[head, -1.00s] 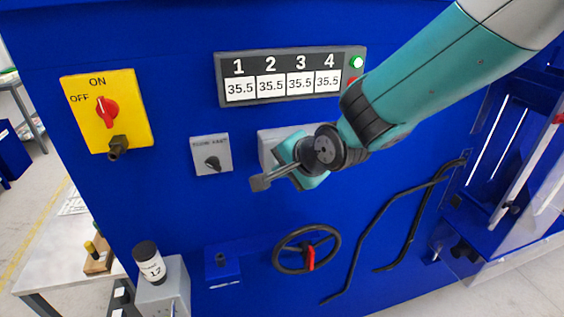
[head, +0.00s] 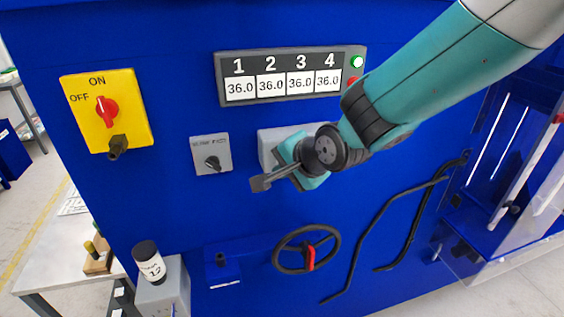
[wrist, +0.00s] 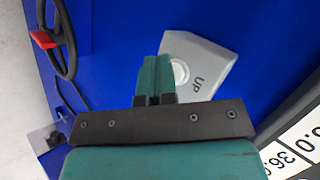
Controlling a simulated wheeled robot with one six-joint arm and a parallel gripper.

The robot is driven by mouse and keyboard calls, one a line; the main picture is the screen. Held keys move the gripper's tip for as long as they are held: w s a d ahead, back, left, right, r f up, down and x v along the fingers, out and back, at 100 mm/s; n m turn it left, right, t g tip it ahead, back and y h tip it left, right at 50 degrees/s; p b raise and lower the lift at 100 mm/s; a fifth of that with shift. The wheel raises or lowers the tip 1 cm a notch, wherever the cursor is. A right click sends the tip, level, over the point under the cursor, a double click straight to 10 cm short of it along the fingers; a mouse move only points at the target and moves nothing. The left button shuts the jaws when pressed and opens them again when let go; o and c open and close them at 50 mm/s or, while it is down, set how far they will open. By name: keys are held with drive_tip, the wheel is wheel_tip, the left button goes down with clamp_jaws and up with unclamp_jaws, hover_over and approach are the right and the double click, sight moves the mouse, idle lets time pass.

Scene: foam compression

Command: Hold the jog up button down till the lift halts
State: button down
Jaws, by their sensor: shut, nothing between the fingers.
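The jog up button is on a grey box (head: 272,142) on the blue panel, mostly hidden behind my wrist in the head view. In the wrist view the box face (wrist: 205,62) reads UP, beside a white round button (wrist: 181,73). My gripper (wrist: 157,60) is shut and empty, its tips over the button's edge. It appears to be on the button, but the contact itself is hidden. In the head view my gripper (head: 308,178) is at the box. The display (head: 290,76) reads 36.0 in all four channels, with a green lamp (head: 357,62) lit.
A handwheel (head: 306,250) is below my gripper. Black hoses (head: 385,220) and a clear-sided frame (head: 500,170) are to the right.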

drive_tip(key=shift+s+d, duration=0.2)
drive_tip(key=shift+s, duration=0.45)
drive_tip(key=s, duration=0.2)
drive_tip(key=s+d+b, duration=0.1)
drive_tip(key=s, duration=0.2)
drive_tip(key=shift+d, duration=0.2)
drive_tip(key=s+d+f+n+g+h+b, duration=0.1)
drive_tip(key=s+d+n+g+b, duration=0.2)
drive_tip(key=s+d+n, duration=0.3)
drive_tip(key=s+d+f+n+g+h+b, duration=0.1)
drive_tip(key=s+d+n+g+b, duration=0.3)
drive_tip(key=s, duration=1)
drive_tip(key=d+n+b, duration=0.1)
drive_tip(key=d+n, duration=0.2)
drive_tip(key=n, duration=0.2)
drive_tip(key=shift+g, duration=0.3)
drive_tip(key=shift+w, duration=0.1)
